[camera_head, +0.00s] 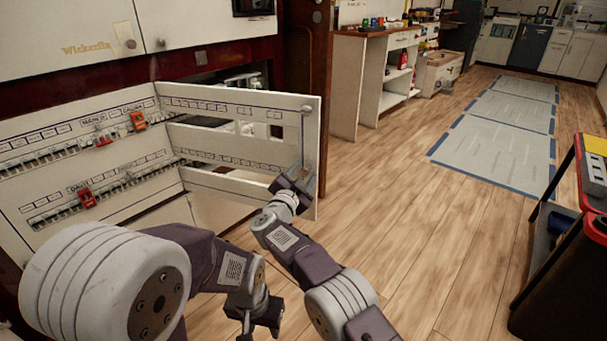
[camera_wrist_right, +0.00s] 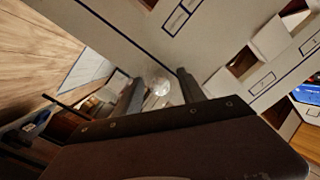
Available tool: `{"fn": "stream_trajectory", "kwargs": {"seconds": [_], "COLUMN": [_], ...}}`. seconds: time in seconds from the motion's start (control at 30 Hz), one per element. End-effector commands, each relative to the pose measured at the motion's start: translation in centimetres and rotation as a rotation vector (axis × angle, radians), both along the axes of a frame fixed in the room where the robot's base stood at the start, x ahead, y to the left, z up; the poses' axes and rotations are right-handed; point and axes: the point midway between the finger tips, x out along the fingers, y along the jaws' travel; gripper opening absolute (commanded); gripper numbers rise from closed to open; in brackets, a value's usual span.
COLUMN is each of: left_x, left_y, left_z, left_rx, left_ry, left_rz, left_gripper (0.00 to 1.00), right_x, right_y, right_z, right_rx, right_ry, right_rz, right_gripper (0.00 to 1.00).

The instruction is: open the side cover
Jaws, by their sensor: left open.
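The side cover (camera_head: 215,131) is a white slotted panel with printed label rows. It stands swung out from the breaker board (camera_head: 60,165), and the row openings show through it. A round knob (camera_head: 306,109) sits near its upper outer corner. My right gripper (camera_head: 297,176) is by the cover's lower outer part. In the right wrist view, its two fingers (camera_wrist_right: 161,92) are apart, with a round knob (camera_wrist_right: 160,87) seen between them and touching neither clearly. The cover (camera_wrist_right: 215,35) fills the upper right there. My left gripper (camera_head: 261,325) is open and empty, low in the head view.
Red and orange breaker switches (camera_head: 86,197) show on the board. A white upper cabinet door (camera_head: 70,35) hangs above. A black cart with a red and yellow top (camera_head: 575,225) stands at right. The wooden floor (camera_head: 420,230) between is clear.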

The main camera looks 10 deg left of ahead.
Motion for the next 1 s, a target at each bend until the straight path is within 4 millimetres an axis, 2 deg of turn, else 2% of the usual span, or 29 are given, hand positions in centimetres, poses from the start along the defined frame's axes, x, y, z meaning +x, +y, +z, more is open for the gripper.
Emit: {"fn": "stream_trajectory", "kwargs": {"seconds": [0.27, 0.37, 0.53, 0.57, 0.6, 0.77, 1.0], "left_x": [0.0, 0.0, 0.0, 0.0, 0.0, 0.0, 0.0], "left_y": [0.0, 0.0, 0.0, 0.0, 0.0, 0.0, 0.0], "left_z": [0.2, 1.2, 4.3, 4.0, 2.9, 2.0, 2.8], "left_rx": [0.000, 0.000, 0.000, 0.000, 0.000, 0.000, 0.000], "left_ry": [0.000, 0.000, 0.000, -0.001, -0.001, 0.001, 0.000], "left_rz": [0.000, 0.000, 0.000, 0.000, 0.000, 0.000, 0.000], "left_gripper": [0.43, 0.43, 0.43, 0.43, 0.43, 0.43, 0.43], "right_x": [0.0, 0.0, 0.0, 0.0, -0.1, -0.7, -1.8], "right_y": [0.0, 0.0, 0.0, -0.2, -0.6, -2.3, -6.4], "right_z": [0.2, 1.3, 5.1, 5.0, 4.4, 5.2, 8.3], "right_rx": [0.000, 0.001, 0.003, 0.002, 0.000, 0.000, 0.001], "right_ry": [0.000, -0.001, -0.002, -0.001, -0.002, 0.000, -0.001], "right_rz": [0.000, -0.001, 0.000, -0.001, -0.001, -0.001, -0.002], "right_gripper": [0.47, 0.47, 0.47, 0.47, 0.47, 0.47, 0.47]}}
